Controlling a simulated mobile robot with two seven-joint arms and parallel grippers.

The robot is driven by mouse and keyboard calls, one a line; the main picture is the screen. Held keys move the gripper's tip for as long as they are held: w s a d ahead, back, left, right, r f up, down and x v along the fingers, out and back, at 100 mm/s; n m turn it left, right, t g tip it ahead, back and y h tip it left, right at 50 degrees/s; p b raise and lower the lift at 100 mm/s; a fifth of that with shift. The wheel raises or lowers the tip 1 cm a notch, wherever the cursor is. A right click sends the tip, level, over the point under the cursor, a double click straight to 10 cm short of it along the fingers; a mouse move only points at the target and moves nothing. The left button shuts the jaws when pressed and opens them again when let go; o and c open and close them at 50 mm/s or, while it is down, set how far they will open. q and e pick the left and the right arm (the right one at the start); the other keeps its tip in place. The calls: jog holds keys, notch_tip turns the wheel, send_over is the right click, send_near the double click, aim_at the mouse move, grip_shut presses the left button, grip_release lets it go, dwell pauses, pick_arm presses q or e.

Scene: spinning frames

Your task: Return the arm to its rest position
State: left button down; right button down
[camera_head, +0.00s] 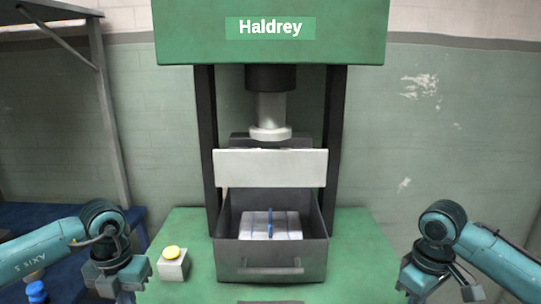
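My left arm (40,255) comes in from the left edge, and its gripper (121,288) hangs low beside the left side of the green press table. My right arm (500,262) comes in from the right edge, and its gripper (425,290) hangs low near the table's right front corner. Both grippers are at the bottom of the view, with their fingertips partly cut off or unclear. I see nothing held in either one, and I cannot tell whether they are open or shut. Both stand apart from the drawer.
A green press marked Haldrey (180,30) stands in the middle. Under its ram (270,115) are a pale plate (270,168) and a grey drawer (270,262) holding a white block with a blue band (255,222).

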pick_arm(q)
jog(key=shift+s+r, duration=0.25)
jog(key=shift+s, duration=0.3)
